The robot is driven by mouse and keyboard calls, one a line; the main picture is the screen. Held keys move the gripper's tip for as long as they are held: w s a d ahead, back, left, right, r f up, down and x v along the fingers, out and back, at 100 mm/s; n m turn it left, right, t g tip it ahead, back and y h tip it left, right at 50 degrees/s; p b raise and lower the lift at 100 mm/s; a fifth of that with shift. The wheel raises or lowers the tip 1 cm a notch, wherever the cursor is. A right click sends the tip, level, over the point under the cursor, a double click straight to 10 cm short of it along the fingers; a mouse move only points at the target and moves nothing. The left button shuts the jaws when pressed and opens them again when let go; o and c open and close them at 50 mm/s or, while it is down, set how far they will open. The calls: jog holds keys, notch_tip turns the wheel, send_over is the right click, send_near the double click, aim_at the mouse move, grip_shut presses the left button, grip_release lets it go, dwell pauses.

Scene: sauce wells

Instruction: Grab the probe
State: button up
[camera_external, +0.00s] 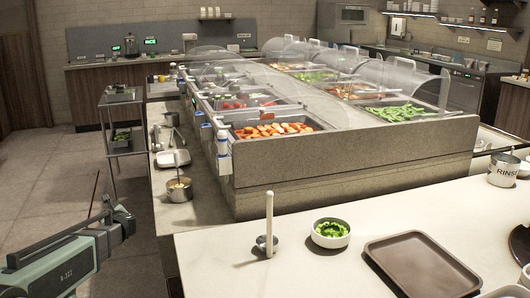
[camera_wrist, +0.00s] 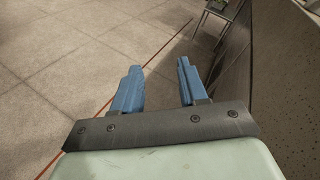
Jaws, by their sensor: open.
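A slim white upright stick in a small dark round holder (camera_external: 268,222) stands on the pale front counter; it may be the probe, but I cannot tell for sure. White and blue handheld-looking items (camera_external: 224,148) hang on the left end of the sauce-well unit and could also be probes. My gripper (camera_external: 122,220) is at the lower left, over the floor, left of the counter and apart from all of these. In the wrist view its two blue fingers (camera_wrist: 158,75) are spread with nothing between them. No probe shows in the wrist view.
A bowl of green pieces (camera_external: 331,233) and a brown tray (camera_external: 421,264) sit on the front counter. A steel pot (camera_external: 179,190) stands on the left ledge. The well unit with clear covers (camera_external: 375,160) rises behind. Open floor (camera_wrist: 80,50) lies below my gripper.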

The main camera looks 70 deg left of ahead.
jog(key=w+a+r+n, duration=0.1)
jog(key=w+r+n, duration=0.15)
jog(key=r, duration=0.45)
jog(key=w+a+r+n, duration=0.1)
jog(key=w+r+n, duration=0.15)
jog(key=r, duration=0.35)
notch_tip(320, 180, up, 36)
jog(key=f+n+t+h, duration=0.1)
jog(key=n+t+h, duration=0.9)
jog(key=n, duration=0.2)
send_over(221, 131)
jog(key=s+d, duration=0.4)
jog(key=shift+x, duration=6.6)
jog(key=shift+w+d, duration=0.1)
grip_shut()
